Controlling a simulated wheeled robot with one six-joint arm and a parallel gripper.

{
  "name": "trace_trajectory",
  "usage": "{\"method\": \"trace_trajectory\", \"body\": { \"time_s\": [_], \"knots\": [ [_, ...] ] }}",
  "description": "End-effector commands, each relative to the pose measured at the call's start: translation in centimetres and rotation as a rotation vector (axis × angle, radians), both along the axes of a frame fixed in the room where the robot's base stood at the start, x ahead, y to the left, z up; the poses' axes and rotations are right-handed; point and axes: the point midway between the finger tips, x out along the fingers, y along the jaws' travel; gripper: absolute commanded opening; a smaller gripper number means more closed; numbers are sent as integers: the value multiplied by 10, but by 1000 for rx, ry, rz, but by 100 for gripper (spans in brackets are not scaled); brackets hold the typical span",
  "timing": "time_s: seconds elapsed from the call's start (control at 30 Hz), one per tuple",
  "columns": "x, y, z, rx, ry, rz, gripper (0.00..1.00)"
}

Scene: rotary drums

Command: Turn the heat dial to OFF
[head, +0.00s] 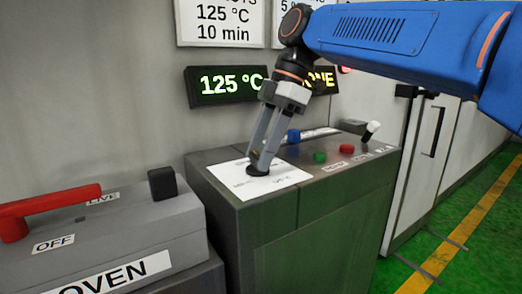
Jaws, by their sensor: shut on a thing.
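The heat dial (256,169) is a small dark knob on a white label plate (287,178) on top of the grey-green console. My gripper (258,160) points down from above with its two long grey fingers together at the dial. It is shut on the dial. The fingers cover much of the dial, and its pointer direction cannot be made out. The plate's print is too small to read, so the OFF mark cannot be told.
Green (320,157) and red (346,149) buttons and a white-tipped lever (371,130) sit right of the dial. A blue part (293,136) is behind. A display (228,85) reads 125 °C. At left, an OVEN box (120,235) carries a red handle (50,205).

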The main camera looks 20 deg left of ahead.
Motion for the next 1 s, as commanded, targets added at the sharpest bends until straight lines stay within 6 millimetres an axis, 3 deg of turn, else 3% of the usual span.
{"method": "trace_trajectory", "body": {
  "time_s": [0.4,0.97,1.0],
  "knots": [
    [2,1,0,-1,-2,198,25],
    [2,1,0,-1,-2,228,24],
    [2,1,0,-1,-2,228,52]
  ]
}}
